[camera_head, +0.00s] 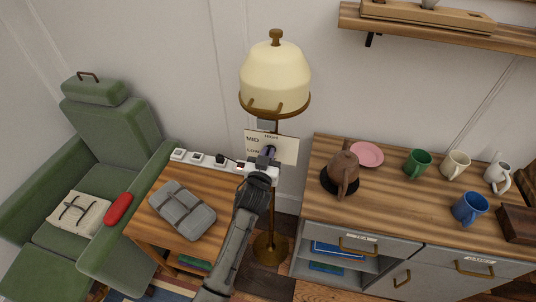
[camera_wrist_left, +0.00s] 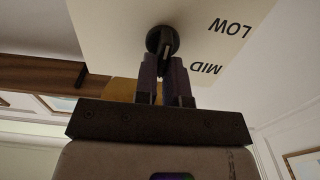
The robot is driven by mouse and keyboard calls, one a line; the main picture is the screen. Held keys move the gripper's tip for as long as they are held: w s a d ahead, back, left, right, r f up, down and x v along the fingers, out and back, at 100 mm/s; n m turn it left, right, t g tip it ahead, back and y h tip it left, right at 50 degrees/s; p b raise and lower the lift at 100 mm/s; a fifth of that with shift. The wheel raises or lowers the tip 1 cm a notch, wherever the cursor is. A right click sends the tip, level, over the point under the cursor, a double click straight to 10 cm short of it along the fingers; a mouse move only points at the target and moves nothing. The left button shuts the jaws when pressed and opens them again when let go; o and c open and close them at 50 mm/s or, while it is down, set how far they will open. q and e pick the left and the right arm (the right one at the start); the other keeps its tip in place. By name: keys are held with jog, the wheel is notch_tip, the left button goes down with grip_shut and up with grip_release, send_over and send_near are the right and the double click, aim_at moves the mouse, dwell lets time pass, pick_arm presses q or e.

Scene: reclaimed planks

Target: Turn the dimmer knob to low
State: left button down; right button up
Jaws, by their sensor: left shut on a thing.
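The dimmer panel (camera_head: 288,151) is a cream plate at the floor lamp's pole, with MID, LOW and HIGH lettering. The dark dimmer knob (camera_wrist_left: 161,40) sits on the plate in the left wrist view, where LOW and MID read upside down to its right. My left gripper (camera_wrist_left: 167,70) is shut on the knob, one finger on each side of its grip. In the head view my left gripper (camera_head: 267,157) reaches up to the panel and hides most of the knob. I cannot tell which mark the knob points to. My right gripper is not in view.
The lamp (camera_head: 275,78) has a cream shade above the panel. A side table (camera_head: 158,226) with a grey case (camera_head: 182,209) and a white power strip (camera_head: 197,158) stands left. A green armchair (camera_head: 130,125) is far left.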

pick_arm(q)
jog(key=shift+m, duration=0.3)
jog(key=m+p, duration=0.1)
jog(key=m, duration=0.6)
jog(key=d+m+p, duration=0.1)
jog(key=m, duration=0.3)
jog(key=shift+s+d+f+p, duration=0.1)
jog(key=shift+s+f+p, duration=0.05)
jog(key=shift+f+p, duration=0.15)
dwell(0.5)
jog(key=c, duration=1.2)
grip_release()
